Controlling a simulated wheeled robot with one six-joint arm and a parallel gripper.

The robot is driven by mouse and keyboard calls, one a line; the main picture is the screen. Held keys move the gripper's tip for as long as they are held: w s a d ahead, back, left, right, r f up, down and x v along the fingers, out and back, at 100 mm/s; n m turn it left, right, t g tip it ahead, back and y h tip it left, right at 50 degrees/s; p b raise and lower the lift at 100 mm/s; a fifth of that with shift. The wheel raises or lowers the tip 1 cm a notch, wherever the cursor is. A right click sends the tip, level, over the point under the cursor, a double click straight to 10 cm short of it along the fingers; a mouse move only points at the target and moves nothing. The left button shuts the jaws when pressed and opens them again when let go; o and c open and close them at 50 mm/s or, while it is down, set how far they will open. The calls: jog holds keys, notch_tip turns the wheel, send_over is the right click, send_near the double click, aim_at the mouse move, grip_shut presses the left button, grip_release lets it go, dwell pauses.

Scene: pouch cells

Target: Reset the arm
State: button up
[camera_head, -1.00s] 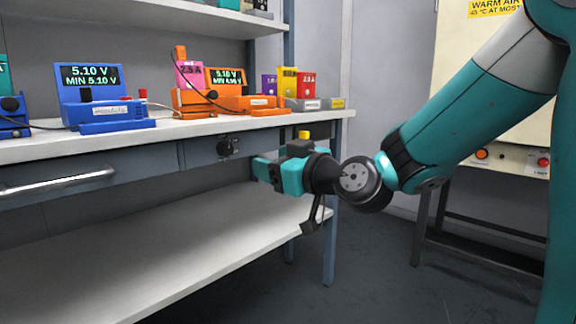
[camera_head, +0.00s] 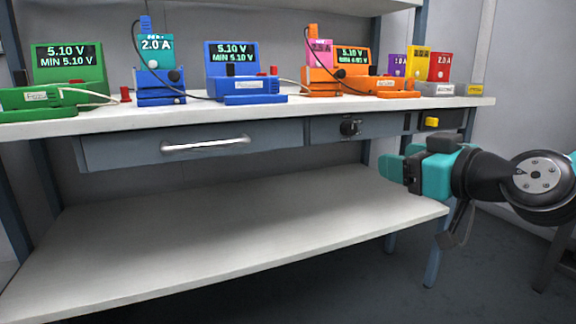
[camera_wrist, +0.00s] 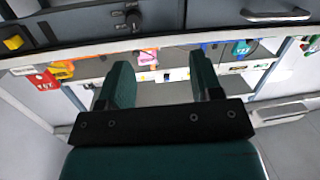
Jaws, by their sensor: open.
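My gripper (camera_head: 392,168) is at the right in the head view, in front of the bench's right end and below the bench top. It is teal and black, and it points left. In the wrist view my gripper (camera_wrist: 162,82) shows two teal fingers spread apart with nothing between them. It touches nothing that I can see. The upper part of my arm is out of the head view.
The bench top (camera_head: 240,120) bears green, blue and orange testers with displays and coloured pouch cells. A drawer (camera_head: 110,153) with a bar handle and a black knob (camera_head: 350,127) are below. A lower shelf (camera_head: 230,225) is bare. Open floor lies at the right.

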jog(key=s+a+n+g+y+p, duration=0.1)
jog(key=s+a+g+p, duration=0.3)
jog(key=s+a+g, duration=0.25)
jog(key=s+g+h+p, duration=0.5)
jog(key=s+g, duration=0.4)
jog(key=s, duration=0.6)
notch_tip(320, 180, up, 37)
jog(key=y+p, duration=0.1)
jog(key=p, duration=3.7)
jog(key=shift+w+a, duration=0.15)
jog(key=shift+a, duration=0.25)
jog(key=shift+t, duration=0.25)
